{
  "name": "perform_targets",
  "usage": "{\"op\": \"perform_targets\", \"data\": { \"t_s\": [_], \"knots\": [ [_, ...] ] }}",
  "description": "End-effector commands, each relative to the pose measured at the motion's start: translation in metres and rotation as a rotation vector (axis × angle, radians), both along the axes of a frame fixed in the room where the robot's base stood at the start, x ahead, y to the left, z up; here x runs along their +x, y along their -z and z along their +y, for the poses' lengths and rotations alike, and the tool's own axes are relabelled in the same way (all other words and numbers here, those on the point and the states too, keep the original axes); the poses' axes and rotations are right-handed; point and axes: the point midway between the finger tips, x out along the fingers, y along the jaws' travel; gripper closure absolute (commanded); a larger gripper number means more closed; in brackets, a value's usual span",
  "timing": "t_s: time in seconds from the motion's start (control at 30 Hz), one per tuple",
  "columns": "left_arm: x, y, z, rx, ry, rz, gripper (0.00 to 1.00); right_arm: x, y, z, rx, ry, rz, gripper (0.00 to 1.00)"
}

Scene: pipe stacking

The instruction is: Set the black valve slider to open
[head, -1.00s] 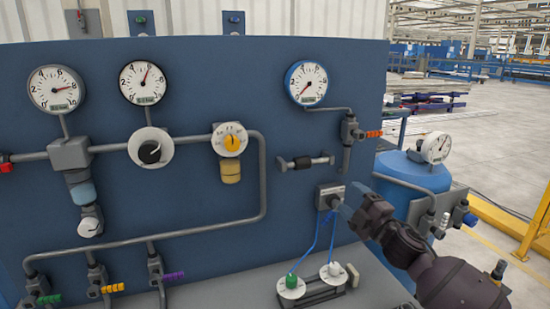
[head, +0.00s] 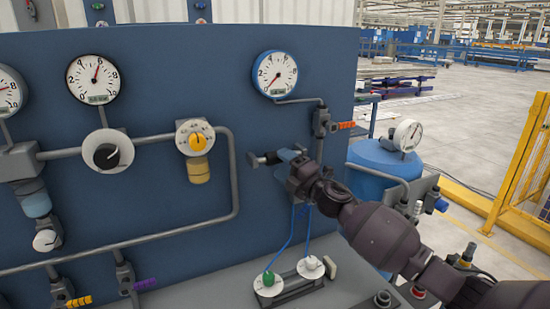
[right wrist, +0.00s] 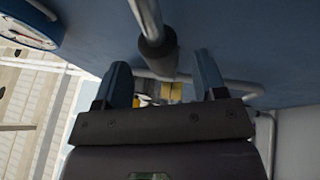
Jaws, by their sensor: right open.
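The black valve slider (head: 270,158) sits on a short horizontal grey rod on the blue panel, below the blue-rimmed gauge. In the head view my right gripper (head: 288,158) is at the rod's right part and hides that end. In the right wrist view the dark slider sleeve (right wrist: 157,48) lies on its rod, in line with the gap between the fingers of my open right gripper (right wrist: 160,70). The fingers stand on either side of that line. I cannot tell whether they touch the slider. My left gripper is not in view.
The blue panel (head: 150,200) carries pipes, gauges and knobs. Blue cables (head: 306,235) run down to green and white plugs. A blue tank (head: 378,165) stands at right.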

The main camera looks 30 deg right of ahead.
Motion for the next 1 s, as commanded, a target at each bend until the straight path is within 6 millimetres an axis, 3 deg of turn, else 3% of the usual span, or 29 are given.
{"op": "perform_targets", "data": {
  "t_s": [0.23,0.67,1.0],
  "knots": [
    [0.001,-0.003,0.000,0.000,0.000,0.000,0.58,0.025,-0.007,0.009,0.000,0.000,0.000,0.35],
    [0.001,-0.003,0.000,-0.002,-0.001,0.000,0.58,0.030,-0.008,0.011,0.001,0.000,0.001,0.37],
    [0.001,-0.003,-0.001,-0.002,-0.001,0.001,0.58,0.030,-0.007,0.011,0.001,0.000,0.001,0.89]
  ]
}}
